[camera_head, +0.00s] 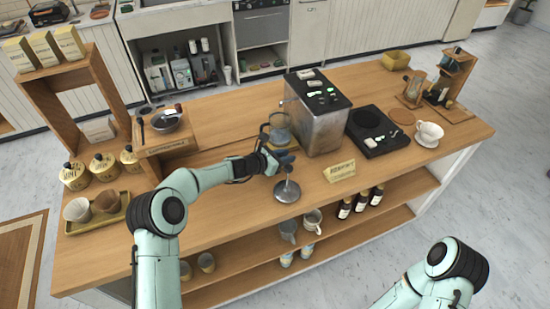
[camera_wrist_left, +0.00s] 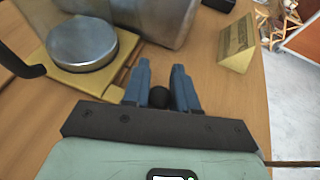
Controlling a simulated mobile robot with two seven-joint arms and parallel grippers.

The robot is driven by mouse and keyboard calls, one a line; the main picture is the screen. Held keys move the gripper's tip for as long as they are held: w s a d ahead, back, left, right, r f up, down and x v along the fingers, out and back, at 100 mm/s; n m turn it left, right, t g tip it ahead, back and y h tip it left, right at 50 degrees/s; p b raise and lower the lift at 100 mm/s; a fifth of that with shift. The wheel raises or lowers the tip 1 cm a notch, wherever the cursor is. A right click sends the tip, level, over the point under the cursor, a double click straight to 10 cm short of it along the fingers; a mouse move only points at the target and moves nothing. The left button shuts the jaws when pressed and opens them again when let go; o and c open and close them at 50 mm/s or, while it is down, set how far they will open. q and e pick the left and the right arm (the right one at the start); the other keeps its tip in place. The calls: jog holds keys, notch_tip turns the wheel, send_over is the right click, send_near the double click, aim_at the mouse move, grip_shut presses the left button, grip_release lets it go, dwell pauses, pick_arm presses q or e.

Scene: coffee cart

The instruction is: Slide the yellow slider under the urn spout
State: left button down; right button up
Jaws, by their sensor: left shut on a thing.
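The urn (camera_head: 318,112) is a silver box with a black top on the wooden cart. In the left wrist view its metal side (camera_wrist_left: 150,14) fills the top. The yellow slider (camera_wrist_left: 108,82) is a flat plate beside it, with a round silver vessel (camera_wrist_left: 82,44) standing on it. A glass-looking jug (camera_head: 280,128) stands left of the urn in the head view. My left gripper (camera_head: 284,159) is low at the urn's front left; its blue fingers (camera_wrist_left: 161,88) are closed around a dark knob (camera_wrist_left: 158,97) at the slider's edge. The spout is not clearly visible. My right gripper is out of frame.
A round metal base with a rod (camera_head: 287,190) stands just in front of my left gripper. A small sign (camera_head: 340,171) stands in front of the urn. A black scale-like device (camera_head: 378,132) and a white cup (camera_head: 429,133) are to the right.

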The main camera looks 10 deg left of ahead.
pick_arm(q)
jog(key=shift+d+r, duration=0.1)
jog(key=shift+d, duration=0.15)
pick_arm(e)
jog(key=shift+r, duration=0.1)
pick_arm(q)
jog(key=c, duration=1.2)
grip_release()
jog(key=shift+o, duration=1.1)
jog(key=shift+w+d, duration=0.1)
jog(key=shift+w, duration=0.05)
jog(key=shift+a, duration=0.25)
jog(key=b+v, duration=0.2)
jog(key=v, duration=1)
jog(key=shift+d+b, duration=0.1)
jog(key=shift+b, duration=0.2)
jog(key=shift+s+a+r, duration=0.25)
jog(key=shift+s, duration=0.2)
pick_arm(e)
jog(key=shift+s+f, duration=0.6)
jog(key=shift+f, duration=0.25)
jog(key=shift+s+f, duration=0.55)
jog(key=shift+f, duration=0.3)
